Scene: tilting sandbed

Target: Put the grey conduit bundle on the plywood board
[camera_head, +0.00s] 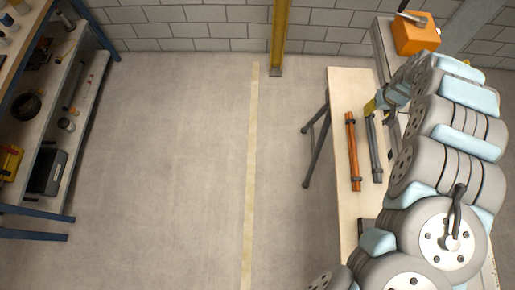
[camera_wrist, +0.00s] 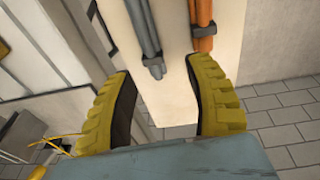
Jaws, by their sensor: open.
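The grey conduit bundle (camera_head: 374,148) lies lengthwise on a pale wooden top (camera_head: 346,90) on trestle legs, beside an orange bundle. I cannot tell if this top is the plywood board; no other plywood board is clear to me. My gripper (camera_head: 370,106), with yellow fingers, is at the far end of the grey bundle in the head view. In the wrist view my gripper (camera_wrist: 162,80) is open and empty. The banded end of the grey bundle (camera_wrist: 146,35) shows between and just beyond the fingertips, with no visible contact. My arm hides the right part of the top.
The orange conduit bundle (camera_head: 353,150) lies close to the left of the grey one. An orange box (camera_head: 415,35) stands on a surface at the back right. A yellow post (camera_head: 279,35) is at the wall. Loaded shelving (camera_head: 62,120) is far left; the floor between is clear.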

